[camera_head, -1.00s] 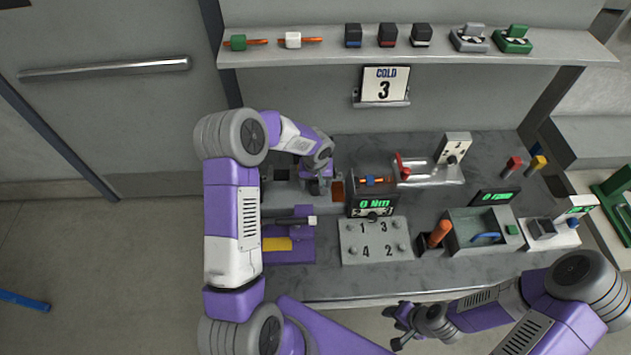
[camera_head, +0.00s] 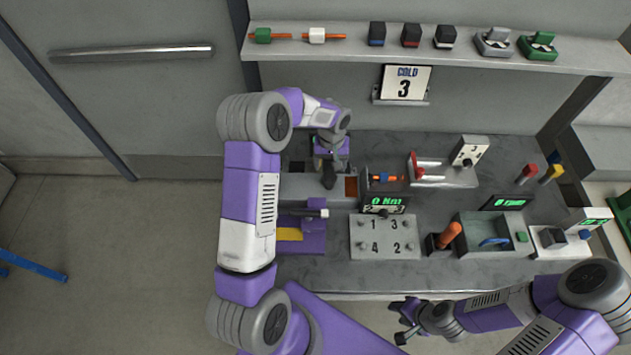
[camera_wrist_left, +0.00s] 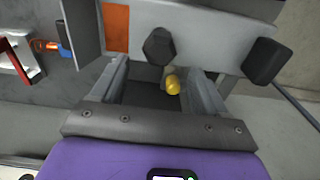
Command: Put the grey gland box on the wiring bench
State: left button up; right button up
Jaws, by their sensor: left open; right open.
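A grey box-like piece with a raised top (camera_head: 494,42) stands on the upper shelf, left of a similar green one; it looks like the grey gland box, though its details are small. The wiring bench is the dark grey worktop (camera_head: 440,270) below. My left gripper (camera_head: 328,178) is over the back left of the bench, far from that piece. In the left wrist view its open fingers (camera_wrist_left: 158,90) are apart, with a yellow round-ended part (camera_wrist_left: 172,84) between them near the right finger. My right gripper (camera_head: 402,322) is open and empty at the bench's front edge.
The shelf (camera_head: 440,56) also holds the green piece (camera_head: 538,46), several dark blocks and two orange-cabled parts. A numbered plate (camera_head: 384,237), a grey tray (camera_head: 490,246) and a red-levered fixture (camera_head: 447,175) crowd the bench. Its front strip is clear.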

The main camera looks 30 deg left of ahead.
aim_at(330, 175)
pick_arm(q)
jog(key=f, duration=0.8)
jog(key=shift+s+d+f+p, duration=0.2)
jog(key=shift+f+p, duration=0.05)
jog(key=shift+p, duration=0.05)
grip_shut()
